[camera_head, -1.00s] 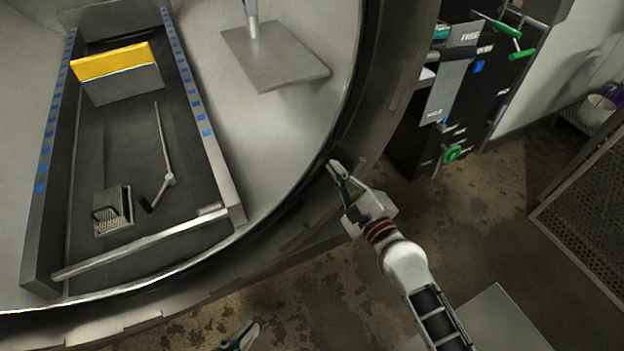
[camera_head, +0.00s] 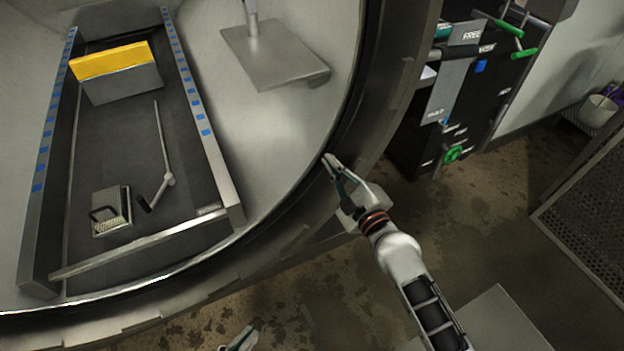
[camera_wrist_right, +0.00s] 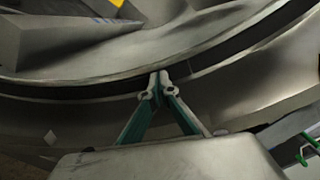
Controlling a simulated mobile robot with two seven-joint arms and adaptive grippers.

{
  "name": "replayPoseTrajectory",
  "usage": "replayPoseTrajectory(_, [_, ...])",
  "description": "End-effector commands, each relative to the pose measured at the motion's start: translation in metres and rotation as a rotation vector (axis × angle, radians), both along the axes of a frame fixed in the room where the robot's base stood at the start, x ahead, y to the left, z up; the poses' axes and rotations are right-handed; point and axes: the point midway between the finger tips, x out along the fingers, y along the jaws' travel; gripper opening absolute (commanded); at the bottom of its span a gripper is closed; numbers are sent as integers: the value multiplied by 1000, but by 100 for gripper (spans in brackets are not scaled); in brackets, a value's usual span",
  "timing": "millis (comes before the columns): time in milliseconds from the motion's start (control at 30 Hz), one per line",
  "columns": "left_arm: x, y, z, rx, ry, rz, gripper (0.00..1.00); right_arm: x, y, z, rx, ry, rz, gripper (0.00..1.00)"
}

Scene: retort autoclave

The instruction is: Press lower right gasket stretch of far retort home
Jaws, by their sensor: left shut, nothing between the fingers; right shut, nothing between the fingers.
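The far retort (camera_head: 385,120) fills the left and middle of the head view, its round mouth facing me. A dark gasket line (camera_head: 345,125) runs along the inside of its rim; it also shows as a dark curved band in the right wrist view (camera_wrist_right: 225,58). My right gripper (camera_head: 328,158) is shut and empty, its tips at the lower right of the rim. In the right wrist view the closed fingertips (camera_wrist_right: 158,78) overlap the dark band; whether they touch it I cannot tell. My left gripper (camera_head: 240,342) is shut at the bottom edge, low in front of the retort, mostly cut off.
A dark panel with green handles (camera_head: 465,110) stands right of the retort. A perforated metal panel (camera_head: 595,220) is far right.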

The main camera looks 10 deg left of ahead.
Motion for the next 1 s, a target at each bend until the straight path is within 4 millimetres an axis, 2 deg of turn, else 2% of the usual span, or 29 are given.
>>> replayPoseTrajectory(333, [2, 0, 3, 0, -7, 0, 0, -4, -5, 1, -2, -1, -1, 0])
replayPoseTrajectory(1000, [11, 0, 23, 0, -47, 0, 0, -53, -40, 1, -2, -2, -1, 0])
